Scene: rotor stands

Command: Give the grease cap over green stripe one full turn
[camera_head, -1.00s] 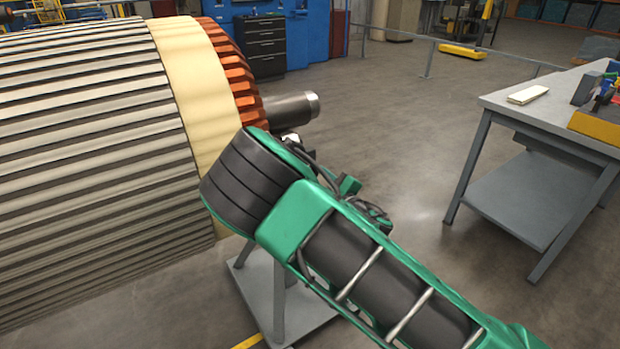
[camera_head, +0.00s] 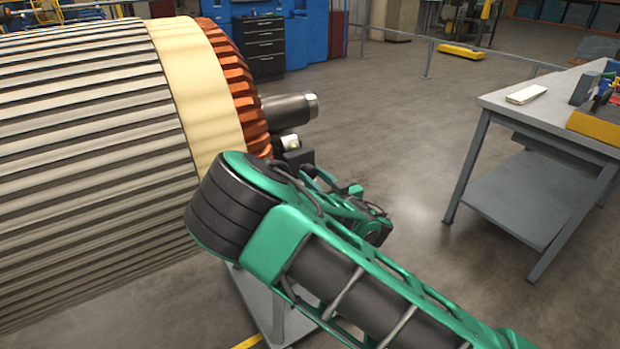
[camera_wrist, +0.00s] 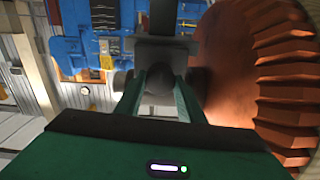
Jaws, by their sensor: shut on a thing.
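In the wrist view, my gripper's (camera_wrist: 159,88) two green fingers are closed on a dark, rounded piece, the grease cap (camera_wrist: 158,78). It sits below a dark block-shaped housing (camera_wrist: 160,52). The gripper and arm hide part of the cap. I cannot make out a green stripe in either view. In the head view, my green and black arm hides the cap and the fingertips. A dark block (camera_head: 301,157) with a light round end (camera_head: 290,142) shows just beyond the arm, under the rotor shaft (camera_head: 290,108).
The large ribbed rotor (camera_head: 90,150) with its copper end ring (camera_head: 240,85) fills the left, close beside my arm; the ring also stands right of my gripper in the wrist view. A grey stand (camera_head: 262,300) is below. A workbench (camera_head: 500,100) stands right, with open floor between.

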